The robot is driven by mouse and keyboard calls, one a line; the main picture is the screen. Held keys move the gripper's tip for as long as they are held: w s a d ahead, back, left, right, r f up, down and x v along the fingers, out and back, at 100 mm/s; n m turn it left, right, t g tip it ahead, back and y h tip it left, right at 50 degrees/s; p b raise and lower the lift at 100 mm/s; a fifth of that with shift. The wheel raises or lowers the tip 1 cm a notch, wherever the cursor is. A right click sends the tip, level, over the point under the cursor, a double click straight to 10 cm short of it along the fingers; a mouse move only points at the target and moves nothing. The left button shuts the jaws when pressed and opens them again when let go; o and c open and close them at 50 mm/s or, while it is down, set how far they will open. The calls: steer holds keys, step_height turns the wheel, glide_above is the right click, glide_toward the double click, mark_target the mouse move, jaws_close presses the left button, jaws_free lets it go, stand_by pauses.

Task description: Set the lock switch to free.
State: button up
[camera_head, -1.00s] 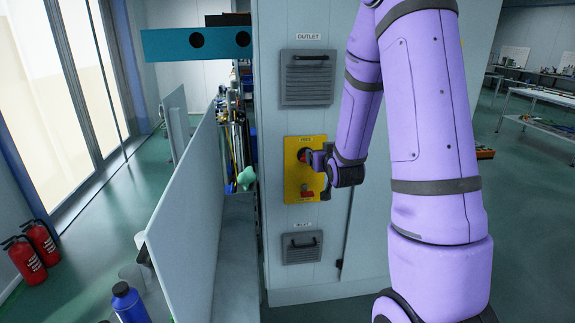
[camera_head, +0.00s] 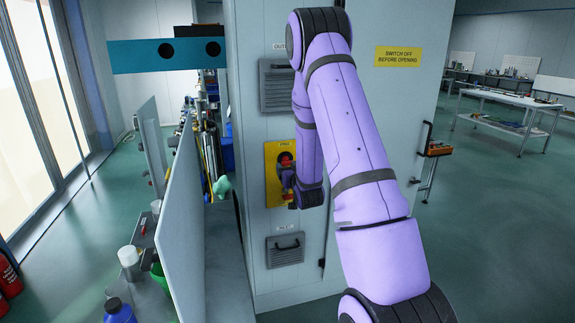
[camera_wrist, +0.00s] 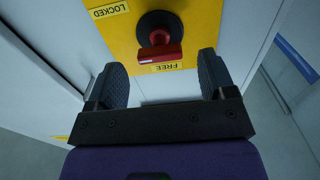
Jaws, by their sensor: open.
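The lock switch (camera_wrist: 160,38) has a red handle on a round black base, on a yellow plate (camera_wrist: 118,38). The LOCKED label (camera_wrist: 108,10) is at the upper left. My gripper (camera_wrist: 166,72) is open, its dark fingers apart on either side below the handle, with no visible contact. In the head view the yellow plate (camera_head: 271,178) is partly hidden by my wrist, and red shows near its top.
The plate is on a pale cabinet with a vented outlet panel (camera_head: 278,86) above and an inlet panel (camera_head: 286,250) below. A grey partition (camera_head: 193,215) stands to the left. A workbench (camera_head: 510,105) is at the back right, with open floor before it.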

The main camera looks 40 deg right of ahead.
mark_target(289, 164)
steer(key=shift+x, duration=1.9)
steer(key=shift+c, duration=0.2)
steer(key=c, duration=0.9)
